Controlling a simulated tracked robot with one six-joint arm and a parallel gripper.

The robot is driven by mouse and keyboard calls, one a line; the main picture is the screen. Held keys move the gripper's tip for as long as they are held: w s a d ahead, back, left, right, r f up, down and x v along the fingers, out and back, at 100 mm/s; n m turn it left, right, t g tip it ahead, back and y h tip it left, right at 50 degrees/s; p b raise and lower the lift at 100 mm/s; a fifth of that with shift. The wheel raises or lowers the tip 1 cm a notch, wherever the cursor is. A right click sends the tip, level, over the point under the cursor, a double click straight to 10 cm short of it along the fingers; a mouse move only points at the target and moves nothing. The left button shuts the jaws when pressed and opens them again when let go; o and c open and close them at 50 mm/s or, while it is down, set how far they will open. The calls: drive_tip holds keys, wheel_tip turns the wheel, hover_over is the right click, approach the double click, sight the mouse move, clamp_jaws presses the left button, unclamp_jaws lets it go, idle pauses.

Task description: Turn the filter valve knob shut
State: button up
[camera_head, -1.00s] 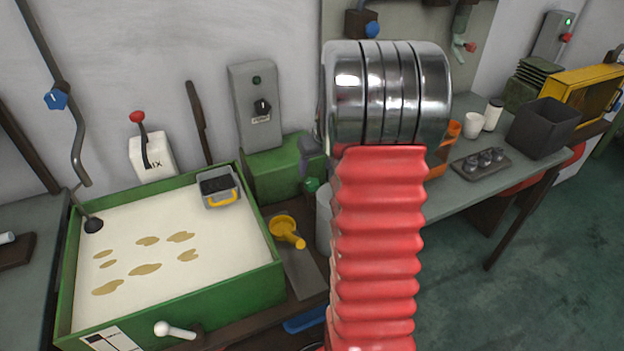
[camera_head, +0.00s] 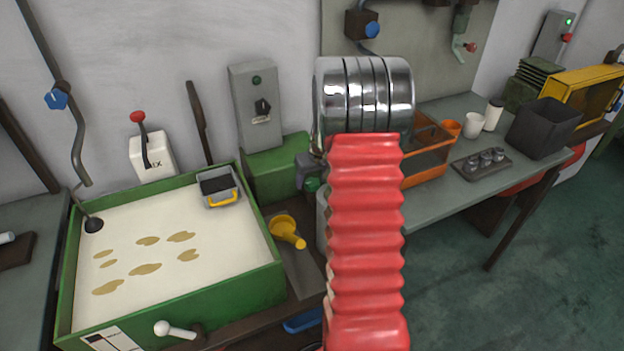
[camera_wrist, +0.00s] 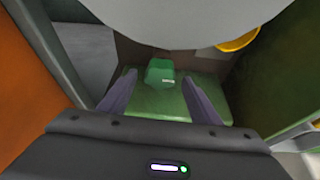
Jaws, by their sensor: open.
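A green knob-like block (camera_wrist: 160,72) stands on a green surface in the wrist view, between and a little beyond the fingertips of my gripper (camera_wrist: 159,88). The two fingers are apart, one on each side of it, with nothing held. I cannot tell its exact gap to the fingers. In the head view a small green knob (camera_head: 312,184) shows just below my gripper (camera_head: 308,165), which is largely hidden behind my red arm sleeve and metal wrist. Its label is too small to read.
A pale cylinder (camera_head: 322,222) stands close beside the knob. The green tank (camera_head: 270,285) of white liquid is at left, with a yellow funnel (camera_head: 287,231) beside it. An orange tray (camera_head: 428,172) is close on the right, on the grey bench (camera_head: 455,205).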

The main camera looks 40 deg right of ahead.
drive_tip(key=shift+c, duration=0.4)
drive_tip(key=c, duration=1)
drive_tip(key=shift+o, duration=0.2)
drive_tip(key=shift+m+h, duration=0.3)
drive_tip(key=shift+m, duration=0.6)
drive_tip(key=shift+c, duration=0.2)
drive_tip(key=shift+m+g+h, duration=0.4)
drive_tip(key=shift+m, duration=0.8)
drive_tip(key=shift+o, duration=0.2)
drive_tip(key=shift+w+a+m+g+h, duration=0.1)
drive_tip(key=shift+m+g+h, duration=0.25)
drive_tip(key=shift+m, duration=0.85)
drive_tip(key=shift+m+g+h, duration=0.35)
drive_tip(key=shift+m, duration=0.85)
drive_tip(key=m+g, duration=0.1)
drive_tip(key=m, duration=0.3)
drive_tip(key=shift+g, duration=0.3)
drive_tip(key=m+g, duration=0.1)
drive_tip(key=m, duration=0.4)
drive_tip(key=shift+w+g, duration=0.1)
drive_tip(key=shift+g, duration=0.3)
